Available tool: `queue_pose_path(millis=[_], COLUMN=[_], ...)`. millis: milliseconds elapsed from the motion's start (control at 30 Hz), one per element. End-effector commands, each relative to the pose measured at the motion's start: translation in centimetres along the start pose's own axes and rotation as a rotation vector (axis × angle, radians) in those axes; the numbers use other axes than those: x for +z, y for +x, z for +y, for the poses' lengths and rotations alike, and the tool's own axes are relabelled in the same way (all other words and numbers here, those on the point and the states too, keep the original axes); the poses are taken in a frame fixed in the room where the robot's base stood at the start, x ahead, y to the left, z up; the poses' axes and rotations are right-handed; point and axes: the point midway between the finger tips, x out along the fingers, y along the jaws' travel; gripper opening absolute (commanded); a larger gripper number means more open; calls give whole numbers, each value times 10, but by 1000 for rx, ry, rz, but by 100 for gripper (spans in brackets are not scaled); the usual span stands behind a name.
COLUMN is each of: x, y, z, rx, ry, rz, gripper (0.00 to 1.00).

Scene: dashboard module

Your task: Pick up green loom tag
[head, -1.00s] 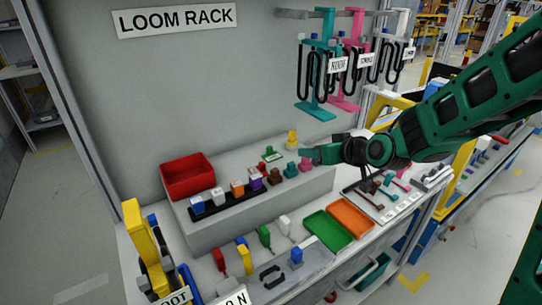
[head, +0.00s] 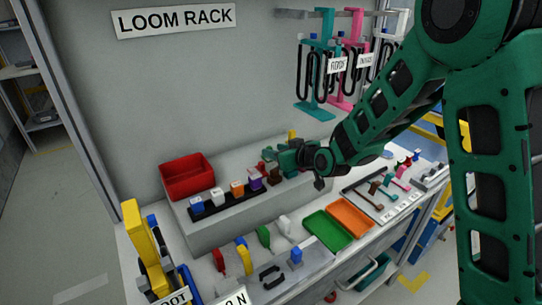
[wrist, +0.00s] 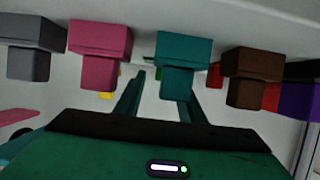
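The green loom tag is mostly hidden. In the head view my gripper (head: 268,166) covers the spot on the grey raised shelf where a small green piece on a pale base showed before. In the wrist view my two fingers (wrist: 160,90) are apart with nothing held between them. A thin bit of green shows beyond them, partly behind a teal connector block (wrist: 183,52); I cannot tell for sure that it is the tag. The teal block hides part of the right finger.
A pink block (wrist: 98,40), a grey block (wrist: 30,35) and a brown block (wrist: 250,65) line up close to my fingers. On the shelf's left stands a red bin (head: 188,182). Green (head: 327,232) and orange (head: 350,217) trays lie on the lower bench.

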Motion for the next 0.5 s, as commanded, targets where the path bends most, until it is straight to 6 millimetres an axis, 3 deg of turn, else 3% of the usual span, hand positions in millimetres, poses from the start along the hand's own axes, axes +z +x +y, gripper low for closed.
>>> queue_pose_path(millis=[200, 500], x=[-1, -2], y=[31, 39], z=[0, 0], rx=[0, 0], ry=[-1, 0], rz=[-2, -1], gripper=[36, 36])
